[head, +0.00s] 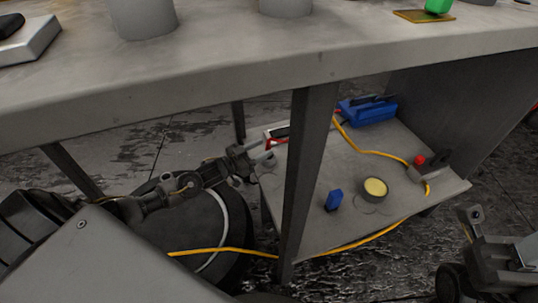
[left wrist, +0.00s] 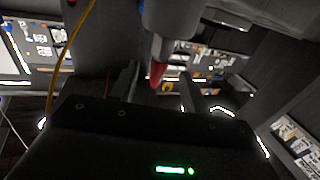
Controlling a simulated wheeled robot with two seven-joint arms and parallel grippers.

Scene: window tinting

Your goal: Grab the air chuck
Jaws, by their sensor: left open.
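My left gripper (head: 264,160) is open under the table, at the left edge of the lower shelf, just left of the grey table leg. In the left wrist view, a grey cylindrical piece with a red tapered tip (left wrist: 157,74) shows between the two open fingers (left wrist: 158,88); the fingers are not closed on it. I cannot tell whether this is the air chuck. In the head view, a red and white item with a dark top (head: 277,135) lies close to the gripper, partly hidden by the leg. Part of my right arm (head: 488,250) shows at lower right; its jaw state is unclear.
The lower shelf (head: 310,225) holds a blue case (head: 368,109), a yellow-topped round tin (head: 375,188), a small blue item (head: 334,200) and a grey block with a red knob (head: 428,168). A yellow hose (head: 372,152) crosses it. The table leg (head: 303,180) stands beside my left gripper.

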